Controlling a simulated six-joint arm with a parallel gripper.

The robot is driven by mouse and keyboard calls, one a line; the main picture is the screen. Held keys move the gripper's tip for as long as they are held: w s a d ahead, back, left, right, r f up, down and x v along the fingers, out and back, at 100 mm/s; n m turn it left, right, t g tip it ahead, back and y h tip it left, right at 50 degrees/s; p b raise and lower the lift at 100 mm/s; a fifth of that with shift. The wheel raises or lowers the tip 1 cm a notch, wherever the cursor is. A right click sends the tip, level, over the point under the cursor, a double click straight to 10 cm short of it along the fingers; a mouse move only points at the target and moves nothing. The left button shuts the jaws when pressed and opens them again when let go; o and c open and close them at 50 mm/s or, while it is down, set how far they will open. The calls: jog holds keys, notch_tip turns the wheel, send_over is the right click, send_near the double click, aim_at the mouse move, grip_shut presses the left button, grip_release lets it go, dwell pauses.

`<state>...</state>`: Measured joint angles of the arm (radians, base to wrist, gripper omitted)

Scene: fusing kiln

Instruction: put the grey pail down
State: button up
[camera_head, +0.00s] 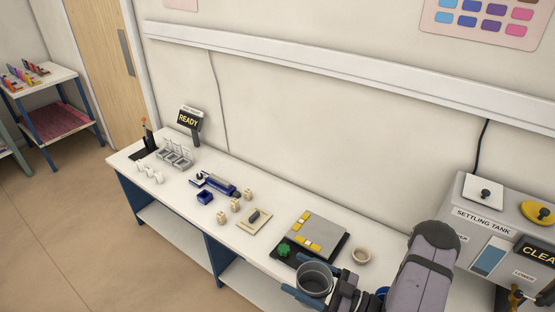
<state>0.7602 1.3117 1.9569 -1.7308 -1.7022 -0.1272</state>
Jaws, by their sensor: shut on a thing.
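The grey pail (315,284) is in the lower middle of the head view, its open top facing up toward the camera. My gripper (310,279) is shut on it, with blue fingers at its sides. The pail looks upright and overlaps the front edge of the white bench (378,268). I cannot tell how far its base is above the bench or whether it touches. Its lower part is cut off from clear sight by the finger and my arm.
Behind the pail is a dark-edged plate with a grey pad (318,232) and green knob (284,250). A beige ring (361,256) lies right of it. The settling tank (490,235) stands at right. Small blocks (235,205) and a blue tool (220,185) lie left.

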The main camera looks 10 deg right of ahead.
jog(key=w+d+r+m+t+h+p, duration=0.25)
jog(key=d+r+m+t+h, duration=0.2)
jog(key=d, duration=0.55)
jog(key=w+d+r+m+t+h+p, duration=0.1)
jog(key=d+r+m+t+h+p, duration=0.2)
jog(key=d+h, duration=0.55)
jog(key=s+d+m+h+b, duration=0.35)
jog(key=s+d+h, duration=0.2)
jog(key=d, duration=0.75)
jog(key=s+d+m+h+b, duration=0.4)
jog(key=s+d, duration=0.3)
jog(key=d, duration=0.7)
jog(key=s+d+f+m+g+h+b, duration=0.3)
jog(key=s+d+f+b, duration=0.5)
jog(key=s+b, duration=0.4)
jog(key=s+d+f+m+g+h+b, duration=0.4)
jog(key=s+d+f+h+b, duration=0.3)
jog(key=s+b, duration=0.4)
jog(key=shift+s+d+f+g+b, duration=0.35)
jog(key=shift+d+f+g+b, duration=0.15)
jog(key=shift+b, duration=0.6)
jog(key=shift+f, duration=0.1)
